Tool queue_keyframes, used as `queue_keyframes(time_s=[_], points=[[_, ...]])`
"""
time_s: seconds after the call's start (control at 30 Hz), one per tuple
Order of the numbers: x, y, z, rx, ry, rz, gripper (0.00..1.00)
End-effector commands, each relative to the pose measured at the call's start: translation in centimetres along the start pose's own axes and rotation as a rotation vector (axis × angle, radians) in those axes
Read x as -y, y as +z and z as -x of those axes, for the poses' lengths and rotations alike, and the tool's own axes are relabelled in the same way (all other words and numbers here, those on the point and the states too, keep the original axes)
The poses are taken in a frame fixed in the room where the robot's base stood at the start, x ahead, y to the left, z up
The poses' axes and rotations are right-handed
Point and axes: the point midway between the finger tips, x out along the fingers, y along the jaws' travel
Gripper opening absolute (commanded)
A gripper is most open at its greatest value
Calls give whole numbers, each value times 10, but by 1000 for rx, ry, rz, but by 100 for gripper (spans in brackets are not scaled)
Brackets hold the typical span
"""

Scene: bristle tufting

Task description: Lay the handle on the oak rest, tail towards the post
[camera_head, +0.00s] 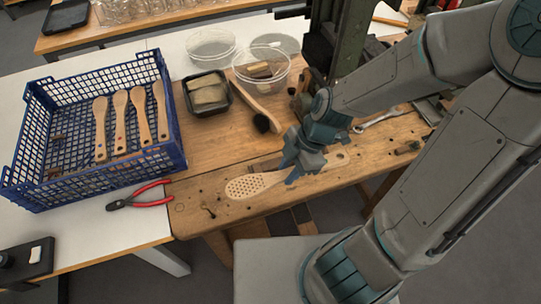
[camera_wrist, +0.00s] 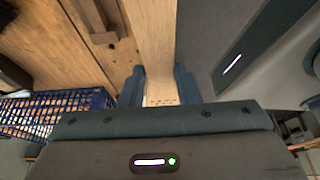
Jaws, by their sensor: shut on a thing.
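A pale wooden brush handle (camera_head: 250,186) with a perforated, paddle-shaped head shows in the head view above the wooden bench. In the wrist view the handle (camera_wrist: 155,40) runs up between the two fingers of my gripper (camera_wrist: 158,90). A dark green post-like machine column (camera_head: 346,45) stands at the back of the bench. I cannot single out the oak rest. Whether the handle touches the bench is unclear.
A blue crate (camera_head: 95,172) with several similar handles stands at the left, also in the wrist view (camera_wrist: 50,112).

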Motion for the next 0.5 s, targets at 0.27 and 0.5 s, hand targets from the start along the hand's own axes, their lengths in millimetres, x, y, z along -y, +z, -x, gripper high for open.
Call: queue_keyframes(time_s=[0.27, 0.5], points=[[-10, -1, -8, -2, -9, 2, 5], [-39, 6, -32, 1, -10, 2, 5]])
